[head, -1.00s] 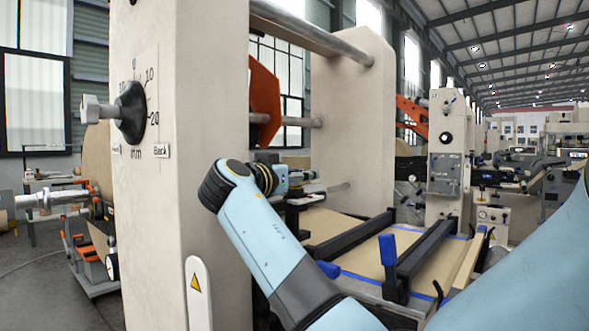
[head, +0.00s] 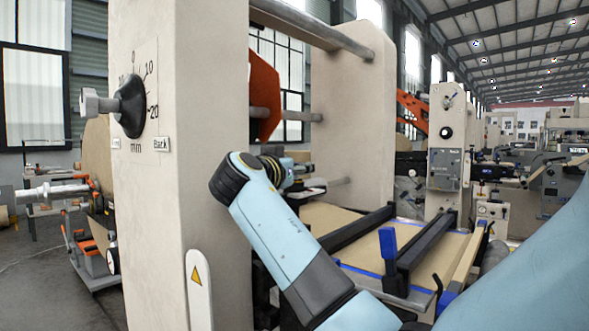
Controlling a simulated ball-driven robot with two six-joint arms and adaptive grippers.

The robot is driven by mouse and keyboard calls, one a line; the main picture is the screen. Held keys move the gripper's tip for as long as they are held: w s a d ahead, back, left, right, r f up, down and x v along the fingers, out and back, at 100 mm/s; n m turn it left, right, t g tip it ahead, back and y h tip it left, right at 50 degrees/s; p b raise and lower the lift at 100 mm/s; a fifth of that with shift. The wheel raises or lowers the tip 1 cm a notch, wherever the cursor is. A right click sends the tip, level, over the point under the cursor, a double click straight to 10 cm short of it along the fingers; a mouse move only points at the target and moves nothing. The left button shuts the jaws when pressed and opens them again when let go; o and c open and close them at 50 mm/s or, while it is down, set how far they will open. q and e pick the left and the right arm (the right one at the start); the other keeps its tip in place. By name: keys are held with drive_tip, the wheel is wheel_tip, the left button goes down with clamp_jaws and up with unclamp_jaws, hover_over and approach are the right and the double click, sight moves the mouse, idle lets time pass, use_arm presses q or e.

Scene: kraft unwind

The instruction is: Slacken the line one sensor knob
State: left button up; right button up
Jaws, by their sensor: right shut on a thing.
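My right arm reaches in from the lower right across the picture. Its gripper (head: 300,169) is small and dark, past the blue wrist, beside the sensor unit (head: 312,188) over the brown web. The gripper is shut on the sensor knob, which is mostly hidden by the gripper and wrist. The sensor unit has a dark body and a pale top and sits between the two cream posts. My left gripper is not in view.
A cream post (head: 195,60) stands close on the left, with a black dial knob (head: 132,105) and mm scale. A blue lever (head: 388,243) rises from black rails (head: 425,248) beside the brown web (head: 365,248). An orange plate (head: 264,95) hangs behind the post.

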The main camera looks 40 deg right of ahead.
drive_tip(key=n+t+y, duration=0.1)
drive_tip(key=n+t, duration=0.1)
drive_tip(key=t, duration=0.1)
drive_tip(key=shift+s+y, duration=0.15)
drive_tip(key=shift+y, duration=0.15)
drive_tip(key=shift+f+n+t+y, duration=0.1)
drive_tip(key=shift+n+t+y, duration=1.1)
drive_tip(key=shift+n+t, duration=0.3)
drive_tip(key=o, duration=0.8)
drive_tip(key=shift+f, duration=0.1)
drive_tip(key=o, duration=0.4)
drive_tip(key=shift+s, duration=0.1)
drive_tip(key=shift+o, duration=0.2)
drive_tip(key=v, duration=1.2)
